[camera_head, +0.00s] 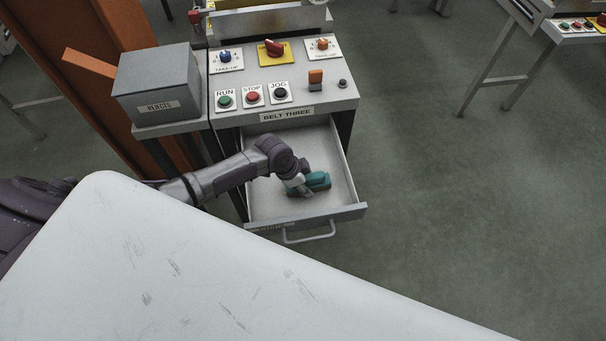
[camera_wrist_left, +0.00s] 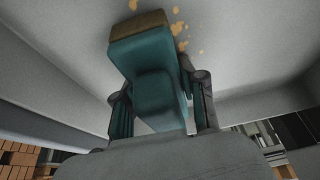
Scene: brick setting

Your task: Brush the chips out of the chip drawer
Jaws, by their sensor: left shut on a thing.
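The chip drawer (camera_head: 270,206) is pulled open below the BELT THREE panel. My left gripper (camera_head: 308,184) is inside the drawer, shut on a teal brush (camera_head: 318,181). The brush also shows in the left wrist view (camera_wrist_left: 148,75), between the two fingers, with its tan bristle end toward the drawer floor. Several small tan chips (camera_wrist_left: 178,28) lie on the pale floor close to the bristle end. In the head view I cannot make out the chips. My right gripper is not in view.
The control panel (camera_head: 300,98) with knobs and buttons stands above the drawer. A grey box (camera_head: 157,88) labelled REJECTS stands left of it. A white surface (camera_head: 200,270) fills the lower left.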

